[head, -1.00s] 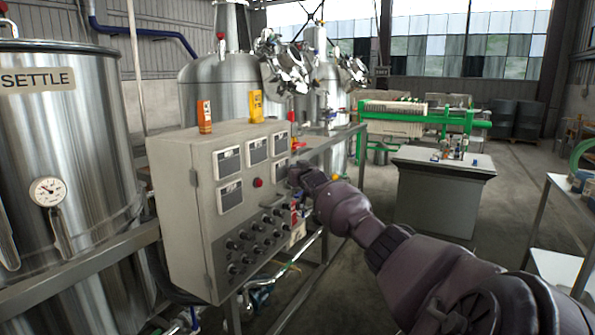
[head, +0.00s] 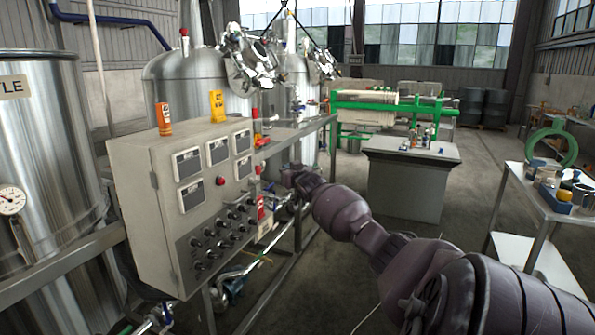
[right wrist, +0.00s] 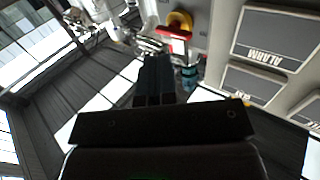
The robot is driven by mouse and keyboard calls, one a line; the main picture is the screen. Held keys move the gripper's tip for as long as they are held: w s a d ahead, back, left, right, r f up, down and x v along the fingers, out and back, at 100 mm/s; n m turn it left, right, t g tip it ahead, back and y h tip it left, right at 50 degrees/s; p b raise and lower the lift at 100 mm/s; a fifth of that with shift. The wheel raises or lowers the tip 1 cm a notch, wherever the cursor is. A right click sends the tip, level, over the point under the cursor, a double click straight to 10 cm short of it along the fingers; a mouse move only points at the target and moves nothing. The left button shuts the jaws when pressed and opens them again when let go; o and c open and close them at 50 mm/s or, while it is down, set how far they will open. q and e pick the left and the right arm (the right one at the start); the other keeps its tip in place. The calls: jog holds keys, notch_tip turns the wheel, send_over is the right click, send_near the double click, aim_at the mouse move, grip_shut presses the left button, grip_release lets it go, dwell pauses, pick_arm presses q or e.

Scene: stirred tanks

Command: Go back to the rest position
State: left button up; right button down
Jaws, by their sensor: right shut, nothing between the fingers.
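My right gripper (head: 292,176) reaches in from the lower right in the head view, its tip beside the right edge of the grey control panel box (head: 150,215). In the right wrist view its fingers (right wrist: 155,72) are dark, close together and hold nothing. The panel carries grey display plates, a red button (head: 220,181) and rows of black knobs. A red tag (head: 261,208) shows on its right side, near my gripper. In the right wrist view a plate marked ALARM (right wrist: 268,40) lies to the right of the fingers. My left gripper is not in view.
A steel settle tank (head: 45,150) is at the left. A grey cabinet (head: 408,185) and a trolley (head: 545,205) stand to the right. Open floor lies between them.

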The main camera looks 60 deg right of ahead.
jog(key=s, duration=0.2)
jog(key=shift+s+d+f, duration=0.1)
jog(key=shift+s+d, duration=0.1)
jog(key=shift+s, duration=0.2)
